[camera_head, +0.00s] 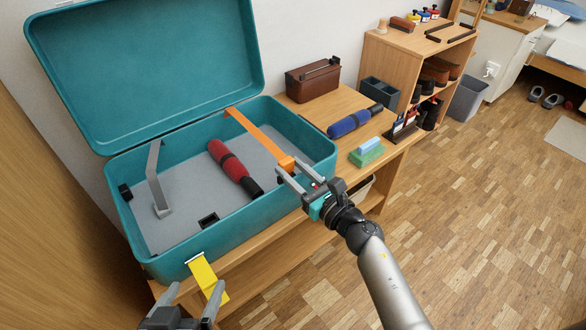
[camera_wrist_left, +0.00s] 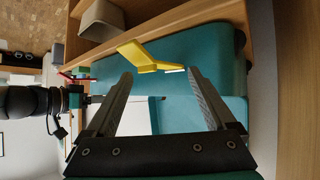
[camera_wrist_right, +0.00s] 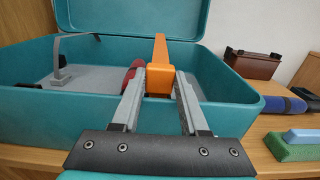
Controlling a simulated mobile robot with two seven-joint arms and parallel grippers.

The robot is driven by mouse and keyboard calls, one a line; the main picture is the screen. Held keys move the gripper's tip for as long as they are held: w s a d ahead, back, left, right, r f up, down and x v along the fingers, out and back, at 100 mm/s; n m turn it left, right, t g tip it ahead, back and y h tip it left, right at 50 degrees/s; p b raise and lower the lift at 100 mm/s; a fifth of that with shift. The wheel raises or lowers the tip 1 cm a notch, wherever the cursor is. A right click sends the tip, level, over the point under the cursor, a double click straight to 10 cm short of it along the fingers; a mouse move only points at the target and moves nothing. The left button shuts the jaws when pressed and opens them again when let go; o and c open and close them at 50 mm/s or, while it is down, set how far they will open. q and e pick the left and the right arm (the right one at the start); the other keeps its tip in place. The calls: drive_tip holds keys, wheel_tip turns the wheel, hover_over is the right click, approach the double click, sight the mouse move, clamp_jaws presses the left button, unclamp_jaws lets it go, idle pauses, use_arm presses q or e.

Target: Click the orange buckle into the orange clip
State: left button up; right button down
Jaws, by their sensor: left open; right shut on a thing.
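An orange strap (camera_head: 258,133) runs from the back wall of the open teal case (camera_head: 322,160) toward its front right. The orange buckle (camera_head: 287,163) is at the strap's near end. My right gripper (camera_head: 289,171) is shut on the buckle above the case's right part. In the right wrist view the buckle (camera_wrist_right: 159,80) sits between the fingertips. My left gripper (camera_head: 194,290) is open and empty in front of the case, near a yellow strap (camera_head: 204,276) hanging over the front wall. I cannot make out an orange clip in any view.
Inside the case lie a red and black cylinder (camera_head: 232,165), a standing grey strap (camera_head: 155,180) and a black fitting (camera_head: 208,219). A blue cylinder (camera_head: 350,123), a green and blue block (camera_head: 367,152) and a brown box (camera_head: 313,80) are on the table to the right.

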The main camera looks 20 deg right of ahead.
drive_tip(key=shift+f, duration=0.4)
drive_tip(key=c, duration=0.8)
unclamp_jaws()
drive_tip(key=o, duration=0.5)
drive_tip(key=shift+a+f, duration=0.1)
drive_tip(key=shift+c, duration=0.2)
drive_tip(key=shift+s+f, duration=0.1)
drive_tip(key=shift+s, duration=0.05)
drive_tip(key=shift+s, duration=0.35)
drive_tip(key=p+v, duration=0.2)
drive_tip(key=v, duration=1.2)
drive_tip(key=shift+d+r, duration=0.3)
drive_tip(key=shift+r, duration=0.1)
